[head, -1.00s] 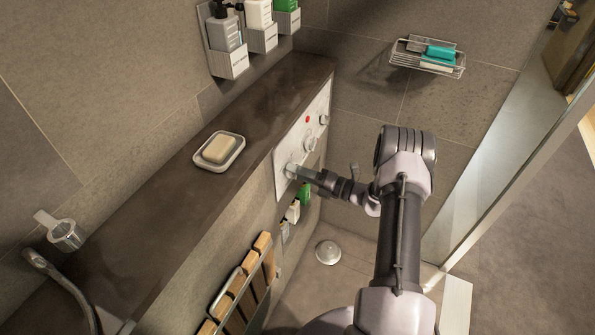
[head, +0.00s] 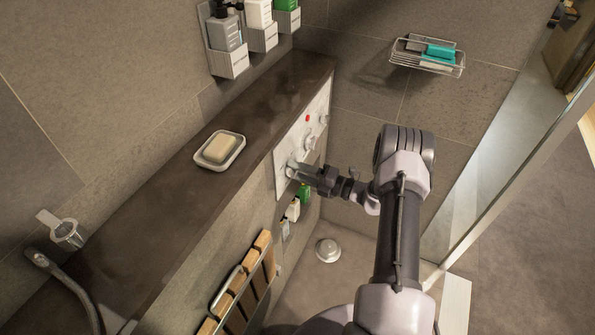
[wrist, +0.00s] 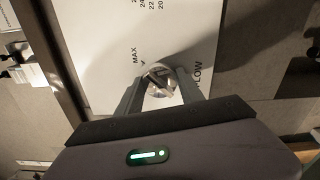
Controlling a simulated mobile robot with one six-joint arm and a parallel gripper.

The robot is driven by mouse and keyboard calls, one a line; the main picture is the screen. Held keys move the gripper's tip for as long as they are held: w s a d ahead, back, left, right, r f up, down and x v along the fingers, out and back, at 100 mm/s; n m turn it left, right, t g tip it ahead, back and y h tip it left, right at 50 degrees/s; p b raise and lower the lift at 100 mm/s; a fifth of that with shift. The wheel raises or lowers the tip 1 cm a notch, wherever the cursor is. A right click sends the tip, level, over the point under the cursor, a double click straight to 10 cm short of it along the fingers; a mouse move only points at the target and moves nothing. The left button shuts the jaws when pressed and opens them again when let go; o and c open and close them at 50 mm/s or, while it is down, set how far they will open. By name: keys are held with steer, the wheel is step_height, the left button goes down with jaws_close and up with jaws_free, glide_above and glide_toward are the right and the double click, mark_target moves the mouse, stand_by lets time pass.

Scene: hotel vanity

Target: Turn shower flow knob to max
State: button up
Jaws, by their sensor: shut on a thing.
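The white shower control panel (head: 282,184) is set in the side of the dark stone ledge, and it fills the upper middle of the wrist view (wrist: 105,60). The metal flow knob (wrist: 160,79) sits on it, with "MAX" printed to its upper left and "FLOW" to its right. My gripper (head: 293,169) reaches the panel's near end. In the wrist view my gripper (wrist: 163,92) has one finger on each side of the knob and is shut on it. In the head view the knob is mostly hidden by the fingers. Other knobs (head: 310,141) are farther along the panel.
A soap dish (head: 228,160) with a soap bar lies on the ledge (head: 165,215). Small bottles (head: 293,211) and a slatted wooden seat (head: 245,280) are below the panel. A wire basket (head: 428,62) hangs on the back wall. A glass partition (head: 500,150) stands right.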

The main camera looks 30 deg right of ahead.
steer(key=o, duration=1.4)
steer(key=p+v, duration=0.3)
steer(key=v, duration=1.4)
steer(key=shift+s+d, duration=0.2)
